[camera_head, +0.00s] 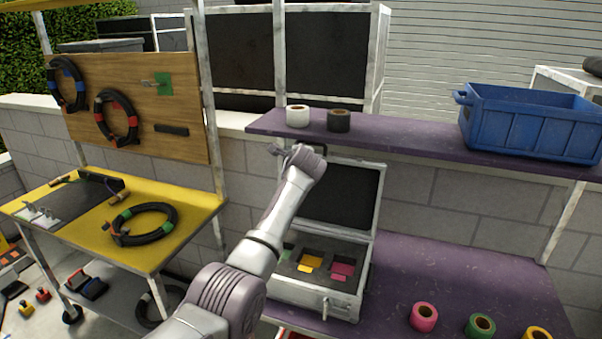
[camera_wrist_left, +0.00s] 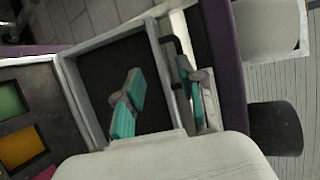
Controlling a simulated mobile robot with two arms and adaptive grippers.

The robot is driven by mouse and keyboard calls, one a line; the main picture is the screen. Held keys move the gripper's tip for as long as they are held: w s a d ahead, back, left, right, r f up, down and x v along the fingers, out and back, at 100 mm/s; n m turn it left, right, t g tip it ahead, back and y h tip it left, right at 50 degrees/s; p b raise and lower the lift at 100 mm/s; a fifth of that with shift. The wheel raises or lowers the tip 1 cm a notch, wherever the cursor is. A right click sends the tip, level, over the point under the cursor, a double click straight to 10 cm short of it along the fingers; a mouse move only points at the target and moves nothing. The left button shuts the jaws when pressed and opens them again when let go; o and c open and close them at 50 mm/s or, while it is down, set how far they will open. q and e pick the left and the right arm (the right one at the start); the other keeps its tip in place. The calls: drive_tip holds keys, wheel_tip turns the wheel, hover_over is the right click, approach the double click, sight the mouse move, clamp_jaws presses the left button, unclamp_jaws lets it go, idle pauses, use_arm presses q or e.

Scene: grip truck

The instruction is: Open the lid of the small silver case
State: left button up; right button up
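The silver case (camera_head: 300,291) stands on the purple bench. Its lid (camera_head: 382,185) is raised and stands steeply upright at the back, with a dark lining. The open base holds colored pieces in dark foam, including yellow and pink. My left gripper (camera_head: 303,153) is at the lid's upper edge, mostly hidden behind my wrist in the head view. In the left wrist view the gripper (camera_wrist_left: 160,92) has its teal fingers apart. One finger is over the lid's lining (camera_wrist_left: 98,78), the other beyond its edge near the black handle (camera_wrist_left: 172,55). My right gripper is not in view.
A purple shelf (camera_head: 400,142) above the bench holds a white tape roll (camera_head: 298,116), a black tape roll (camera_head: 339,120) and a blue crate (camera_head: 530,125). Pink (camera_head: 424,317), green (camera_head: 480,326) and yellow rolls lie right of the case. A yellow table (camera_head: 95,225) stands left.

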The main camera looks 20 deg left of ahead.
use_arm(q)
drive_tip(key=s+d, duration=0.3)
drive_tip(key=s, duration=0.6)
drive_tip(key=shift+s+d, duration=0.15)
